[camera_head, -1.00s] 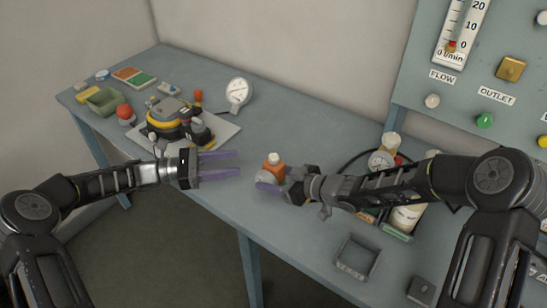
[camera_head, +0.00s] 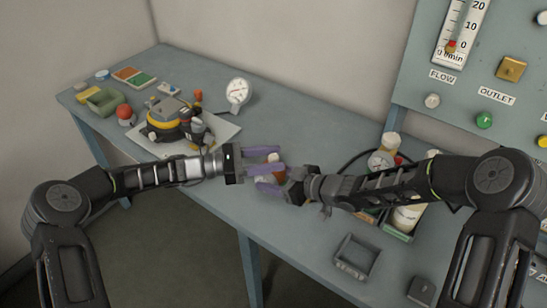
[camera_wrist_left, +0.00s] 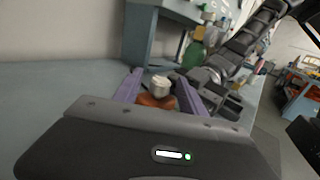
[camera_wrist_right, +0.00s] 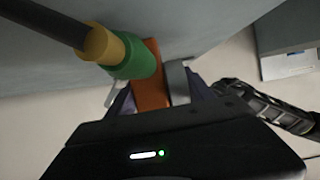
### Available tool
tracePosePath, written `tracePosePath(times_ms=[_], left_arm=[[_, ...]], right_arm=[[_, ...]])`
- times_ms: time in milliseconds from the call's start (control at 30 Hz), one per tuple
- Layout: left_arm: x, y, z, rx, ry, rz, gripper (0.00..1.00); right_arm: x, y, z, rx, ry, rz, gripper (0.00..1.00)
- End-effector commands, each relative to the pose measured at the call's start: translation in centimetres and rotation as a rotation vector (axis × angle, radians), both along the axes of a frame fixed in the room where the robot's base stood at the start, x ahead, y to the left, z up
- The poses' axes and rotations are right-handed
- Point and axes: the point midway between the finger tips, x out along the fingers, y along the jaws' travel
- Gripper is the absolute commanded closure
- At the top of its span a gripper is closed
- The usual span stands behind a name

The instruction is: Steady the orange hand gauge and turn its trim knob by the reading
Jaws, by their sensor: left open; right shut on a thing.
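The orange hand gauge (camera_head: 275,169) is near the front edge of the bench, mostly hidden by fingers in the head view. My right gripper (camera_head: 272,183) is shut on it. In the right wrist view its orange body (camera_wrist_right: 150,92) lies between the fingers, with a grey round rim beside it and a green and yellow fitting in front. My left gripper (camera_head: 279,159) is open, its purple fingers reaching in from the left. In the left wrist view the pale knob (camera_wrist_left: 160,86) on the orange body stands between those fingers; contact is unclear. The reading is not visible.
A yellow-and-black device stands on a white board (camera_head: 225,131) at left. A white dial gauge (camera_head: 238,91) stands behind. An empty grey tray (camera_head: 356,257) lies front right. A crate with bottles (camera_head: 398,232) is partly behind my right arm. A panel (camera_head: 425,75) rises at right.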

Motion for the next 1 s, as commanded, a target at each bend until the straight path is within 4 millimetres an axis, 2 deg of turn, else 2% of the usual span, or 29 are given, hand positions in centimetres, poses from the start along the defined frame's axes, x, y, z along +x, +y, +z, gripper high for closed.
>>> tracePosePath(times_ms=[100, 367, 900, 1000], left_arm=[[0.09, -0.56, 0.00, 0.000, 0.000, 0.000, 0.52], [0.10, -0.58, 0.01, 0.000, -0.001, 0.000, 0.53], [0.11, -0.55, 0.02, 0.000, -0.001, 0.001, 0.97], [0.11, -0.54, 0.02, 0.000, -0.001, 0.001, 1.00]], right_arm=[[-0.04, 0.04, 0.00, 0.001, 0.001, 0.001, 1.00], [-0.03, 0.04, -0.01, 0.001, 0.001, 0.001, 1.00], [-0.03, 0.03, -0.01, 0.001, 0.001, 0.001, 1.00], [-0.03, 0.03, -0.01, 0.001, 0.001, 0.001, 1.00]])
